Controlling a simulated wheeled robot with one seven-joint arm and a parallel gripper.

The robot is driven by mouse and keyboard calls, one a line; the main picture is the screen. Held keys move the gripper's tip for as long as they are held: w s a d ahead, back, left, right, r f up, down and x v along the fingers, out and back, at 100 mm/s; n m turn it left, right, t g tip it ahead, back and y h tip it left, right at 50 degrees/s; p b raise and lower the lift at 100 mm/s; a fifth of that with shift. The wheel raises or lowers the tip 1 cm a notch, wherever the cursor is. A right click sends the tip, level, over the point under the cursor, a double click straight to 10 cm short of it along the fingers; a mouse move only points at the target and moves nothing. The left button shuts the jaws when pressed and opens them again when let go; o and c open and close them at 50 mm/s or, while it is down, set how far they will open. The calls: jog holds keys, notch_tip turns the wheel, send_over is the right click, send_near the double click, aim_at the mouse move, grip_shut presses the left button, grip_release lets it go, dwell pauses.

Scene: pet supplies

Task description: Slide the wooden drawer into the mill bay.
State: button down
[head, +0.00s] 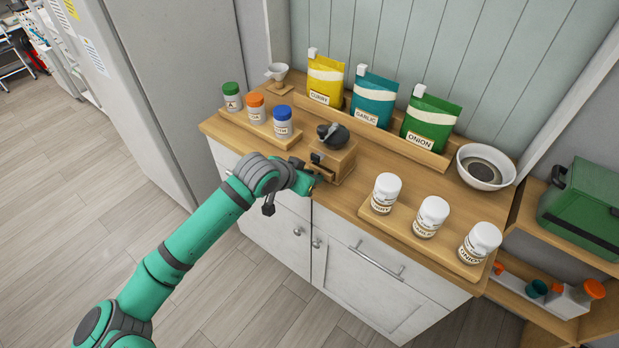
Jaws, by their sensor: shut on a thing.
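The mill (343,161) is a small wooden box with a dark grey top, standing near the middle of the counter. The wooden drawer (322,172) shows at the mill's front left side, low down, with a dark opening around it. It is small, and I cannot tell how far it sits in the bay. My gripper (314,182) is at the drawer's front, at the counter's front edge, and is shut on the drawer. The green arm and wrist come from the lower left, and the fingertips are small and partly hidden.
Left of the mill, a wooden rack (262,124) holds three lidded jars. On the right, a wooden tray (395,228) holds three white jars. Behind stand yellow, teal and green pouches on a wooden ledge (385,136). A white bowl (486,166) is at the far right.

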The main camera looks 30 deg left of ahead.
jog(key=shift+w, duration=0.6)
jog(key=c, duration=1.5)
grip_release()
jog(key=shift+c, duration=0.2)
